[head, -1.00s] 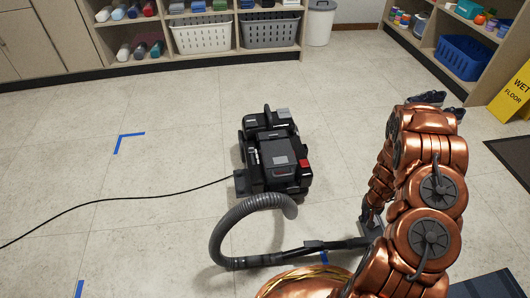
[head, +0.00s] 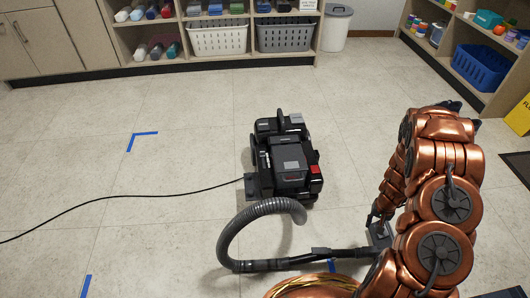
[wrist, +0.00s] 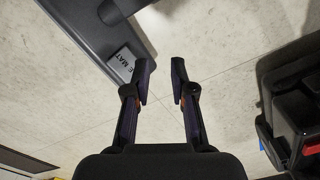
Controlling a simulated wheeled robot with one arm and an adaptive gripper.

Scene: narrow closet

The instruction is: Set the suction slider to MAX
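A black and grey vacuum machine (head: 284,160) with a red part on its right side stands on the floor in the middle of the head view. Its ribbed hose (head: 232,228) curves down to a dark wand (head: 290,262) lying on the floor. I cannot make out the suction slider. My gripper (wrist: 162,78) is open and empty, fingers apart over bare floor. In the head view, it hangs low, right of the machine and near the wand's right end. In the wrist view, part of the machine (wrist: 298,115) shows at right.
A dark grey piece with a partly readable label (wrist: 122,62) lies upper left in the wrist view. A black cord (head: 130,196) runs left across the floor. Shelves with baskets (head: 218,38) and a bin (head: 336,26) stand at the back.

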